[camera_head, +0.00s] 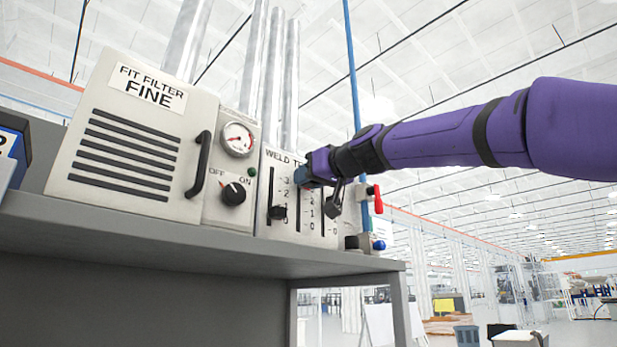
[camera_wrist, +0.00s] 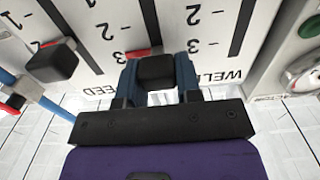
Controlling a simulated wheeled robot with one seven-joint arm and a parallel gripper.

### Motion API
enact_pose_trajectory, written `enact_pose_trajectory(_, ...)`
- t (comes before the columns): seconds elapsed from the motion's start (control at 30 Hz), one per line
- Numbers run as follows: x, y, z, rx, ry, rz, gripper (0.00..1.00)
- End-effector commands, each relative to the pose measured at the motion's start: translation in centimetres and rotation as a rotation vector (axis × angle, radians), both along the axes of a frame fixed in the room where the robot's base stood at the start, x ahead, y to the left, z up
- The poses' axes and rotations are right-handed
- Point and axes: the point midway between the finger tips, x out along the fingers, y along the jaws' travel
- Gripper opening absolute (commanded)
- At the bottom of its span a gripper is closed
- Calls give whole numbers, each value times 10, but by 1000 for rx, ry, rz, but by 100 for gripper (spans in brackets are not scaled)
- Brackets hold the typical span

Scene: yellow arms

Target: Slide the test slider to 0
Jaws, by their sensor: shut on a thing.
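The weld control panel (camera_head: 265,200) stands on the bench with vertical slots numbered 0 to 3. My gripper (camera_head: 303,175) is at its upper middle and hides part of the lettering. In the wrist view, which looks at the panel upside down, my gripper (camera_wrist: 158,75) has its blue fingers shut around the black knob of the middle slider (camera_wrist: 156,70), the test slider. That knob is at the 3 end of its slot, near the title lettering. The weld slider's black knob (camera_head: 278,212) sits low in the left slot. The feed slider's knob (camera_wrist: 52,62) is beside my gripper.
A fit filter box (camera_head: 135,135) with a black handle (camera_head: 200,163), a gauge (camera_head: 237,139) and an off/on dial (camera_head: 233,194) stand left of the panel. A red-handled valve (camera_head: 378,200) and a blue knob (camera_head: 379,245) are close on the right. The grey bench (camera_head: 200,245) lies below.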

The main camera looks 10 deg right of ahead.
Motion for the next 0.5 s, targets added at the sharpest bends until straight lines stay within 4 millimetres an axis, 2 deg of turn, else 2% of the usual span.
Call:
enact_pose_trajectory(0.17, -1, 2, -26, 1, 3, 6, 0)
enact_pose_trajectory(0.3, -1, 2, -54, 1, 3, 6, 0)
enact_pose_trajectory(0.5, -1, 2, -83, 1, 3, 5, 0)
